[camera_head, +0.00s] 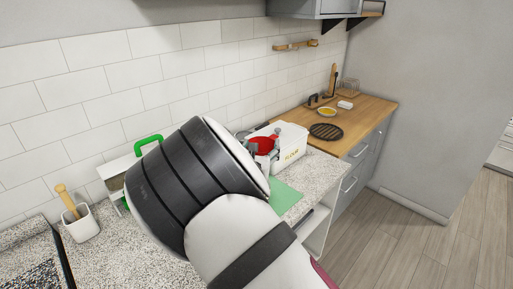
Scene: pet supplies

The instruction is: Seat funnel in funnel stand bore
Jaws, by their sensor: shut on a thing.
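A red funnel (264,146), seen only in part, is held in my gripper (263,149) beyond my large black and white wrist, in front of the white flour box. My gripper is shut on the funnel; its fingers are small and partly hidden by the wrist. The funnel's lower end is hidden. I cannot make out the funnel stand or its bore; it may be behind my arm.
A white item with a green handle (149,142) and a mortar with pestle (82,226) stand left. A wooden counter (362,116) lies beyond.

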